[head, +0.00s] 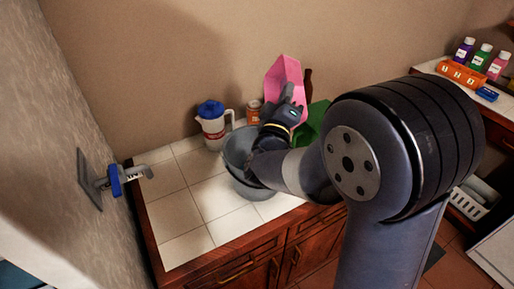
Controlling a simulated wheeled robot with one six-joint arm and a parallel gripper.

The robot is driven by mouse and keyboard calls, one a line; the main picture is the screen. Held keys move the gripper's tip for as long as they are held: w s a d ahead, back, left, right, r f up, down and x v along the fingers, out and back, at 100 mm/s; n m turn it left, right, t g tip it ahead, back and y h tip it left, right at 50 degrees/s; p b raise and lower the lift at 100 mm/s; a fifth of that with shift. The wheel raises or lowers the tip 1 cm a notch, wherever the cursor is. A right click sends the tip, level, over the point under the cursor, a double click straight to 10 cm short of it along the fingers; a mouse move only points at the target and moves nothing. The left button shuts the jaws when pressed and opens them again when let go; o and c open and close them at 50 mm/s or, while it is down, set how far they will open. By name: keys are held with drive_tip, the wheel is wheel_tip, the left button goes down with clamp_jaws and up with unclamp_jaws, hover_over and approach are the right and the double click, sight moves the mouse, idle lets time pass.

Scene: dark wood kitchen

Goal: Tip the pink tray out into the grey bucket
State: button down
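The pink tray (284,69) is tilted steeply, almost on edge, above the back of the tiled counter. My gripper (288,93) is at its lower left edge and appears shut on it, though the fingertips are small and partly hidden. The grey bucket (236,149) stands on the counter below and to the left of the tray. My forearm and wrist cover the bucket's right side and much of its opening. What is in the tray or the bucket cannot be seen.
A white jug with a blue lid (212,128) and an orange can (254,112) stand behind the bucket. A green object (313,122) and a brown bottle (307,82) are right of my gripper. The counter's front left tiles (180,215) are clear.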

sight(298, 96)
drive_tip(key=shift+w+d+r+m+g+h+p, duration=0.15)
drive_tip(key=shift+w+d+r+m+g+p, duration=0.1)
drive_tip(key=shift+d+r+m+p, duration=0.2)
drive_tip(key=shift+w+d+r+m+g+h+p, duration=0.15)
drive_tip(key=shift+d+r+m+g+p, duration=0.15)
drive_tip(key=shift+d+r+p, duration=0.25)
drive_tip(key=shift+w+d+f+m+g+b, duration=0.1)
drive_tip(key=shift+d+f+m+g+b, duration=0.2)
drive_tip(key=shift+d+f+m, duration=0.35)
drive_tip(key=shift+a+f, duration=0.2)
drive_tip(key=shift+f, duration=0.05)
drive_tip(key=w+d+f+m+g+y+p, duration=0.1)
drive_tip(key=w+d+f+m+g, duration=0.25)
drive_tip(key=d+m, duration=0.4)
drive_tip(key=shift+g+y, duration=0.5)
drive_tip(key=shift+g, duration=0.3)
drive_tip(key=x, duration=0.3)
drive_tip(key=a+f+p+x, duration=0.1)
drive_tip(key=x, duration=0.5)
drive_tip(key=shift+a+f+p, duration=0.2)
drive_tip(key=shift+a+p, duration=0.05)
drive_tip(key=shift+p, duration=0.15)
drive_tip(key=s+d+f+m+b, duration=0.1)
drive_tip(key=s+d+b, duration=0.4)
drive_tip(key=s+b, duration=0.1)
drive_tip(key=shift+s+d+f+g+y, duration=0.15)
drive_tip(key=shift+s+d+g+y, duration=0.25)
drive_tip(key=shift+s, duration=0.15)
